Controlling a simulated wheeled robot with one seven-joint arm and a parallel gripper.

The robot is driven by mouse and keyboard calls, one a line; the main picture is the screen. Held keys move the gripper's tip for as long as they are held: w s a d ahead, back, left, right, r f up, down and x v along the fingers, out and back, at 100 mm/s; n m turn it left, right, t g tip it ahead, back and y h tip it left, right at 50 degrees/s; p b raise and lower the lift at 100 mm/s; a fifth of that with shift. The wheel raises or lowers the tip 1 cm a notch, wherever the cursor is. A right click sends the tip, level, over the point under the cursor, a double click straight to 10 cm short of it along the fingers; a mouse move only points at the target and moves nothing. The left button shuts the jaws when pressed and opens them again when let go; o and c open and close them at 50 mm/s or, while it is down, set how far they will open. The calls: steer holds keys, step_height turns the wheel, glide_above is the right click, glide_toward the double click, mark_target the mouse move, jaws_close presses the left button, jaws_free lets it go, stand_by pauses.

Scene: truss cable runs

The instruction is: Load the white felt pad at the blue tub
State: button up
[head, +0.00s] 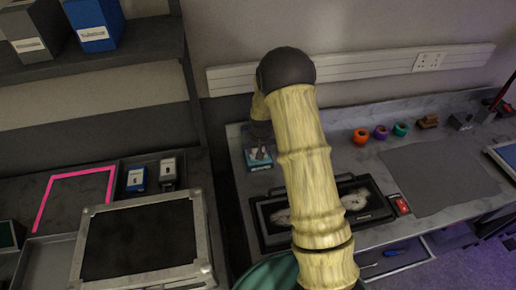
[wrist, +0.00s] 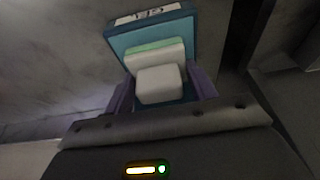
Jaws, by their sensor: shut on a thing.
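The blue tub (head: 258,165) stands on the grey worktop near its left end, partly behind my arm. In the wrist view the tub (wrist: 122,41) fills the upper middle, with a partly readable label on its rim. A white felt pad (wrist: 160,84) with rounded corners sits between the purple fingers of my gripper (wrist: 160,92), which is shut on it. Behind it in the tub are another pale piece (wrist: 141,57) and a green one (wrist: 150,46). In the head view my gripper is down at the tub, and its fingertips are too small to make out.
A black tray (head: 373,200) with grey pieces lies right of the tub, behind my arm. A red item (head: 401,205), coloured rings (head: 381,132) and a grey mat (head: 440,180) lie further right. A wall socket strip (head: 385,68) runs behind. A framed case (head: 140,240) lies left.

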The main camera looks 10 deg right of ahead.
stand_by(0.4)
steer(key=shift+r+p, duration=2.2)
steer(key=shift+r, duration=1.3)
